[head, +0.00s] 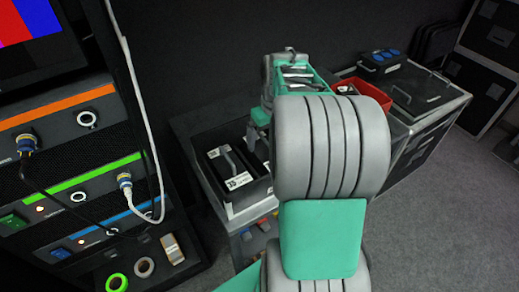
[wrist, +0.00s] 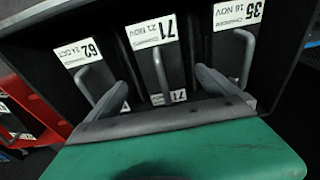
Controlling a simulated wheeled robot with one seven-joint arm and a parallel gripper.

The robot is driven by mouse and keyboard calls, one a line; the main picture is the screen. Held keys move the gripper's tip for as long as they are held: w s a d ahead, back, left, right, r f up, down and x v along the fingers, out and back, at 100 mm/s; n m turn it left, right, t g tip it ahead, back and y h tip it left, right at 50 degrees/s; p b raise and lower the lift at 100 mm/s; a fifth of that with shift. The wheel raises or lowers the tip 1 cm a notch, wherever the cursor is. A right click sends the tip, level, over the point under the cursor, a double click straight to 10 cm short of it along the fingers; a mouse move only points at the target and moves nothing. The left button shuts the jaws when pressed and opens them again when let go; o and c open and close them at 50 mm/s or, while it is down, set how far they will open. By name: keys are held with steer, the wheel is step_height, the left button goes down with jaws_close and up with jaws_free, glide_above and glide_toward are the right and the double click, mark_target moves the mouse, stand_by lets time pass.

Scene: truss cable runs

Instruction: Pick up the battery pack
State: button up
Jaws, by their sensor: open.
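Three dark battery packs stand in an open case (head: 241,206), each with a grey handle and a white label on top. In the wrist view, the middle pack, labelled 71 (wrist: 152,32), lies between the packs labelled 62 (wrist: 80,52) and 35 (wrist: 237,15). My gripper (wrist: 155,68) is open over the middle pack, one finger on each side of its handle (wrist: 160,72), with space visible between handle and fingers. Whether the fingertips touch the pack I cannot tell. In the head view, the pack labelled 35 (head: 227,165) shows; my arm hides part of the case.
A rack of cabled units (head: 80,160) stands at the left. Tape rolls (head: 144,267) lie on its lower shelf. Grey floor is clear at the right.

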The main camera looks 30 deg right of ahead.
mark_target(265, 149)
steer(key=f, duration=0.4)
steer(key=w+f, duration=0.1)
steer(key=f, duration=0.1)
steer(key=shift+a+f+p, duration=0.1)
steer(key=shift+f+p, duration=0.2)
steer(key=shift+p, duration=0.1)
steer(key=shift+c, duration=0.2)
jaws_close()
steer(key=shift+w+r, duration=0.1)
steer(key=shift+r, duration=0.1)
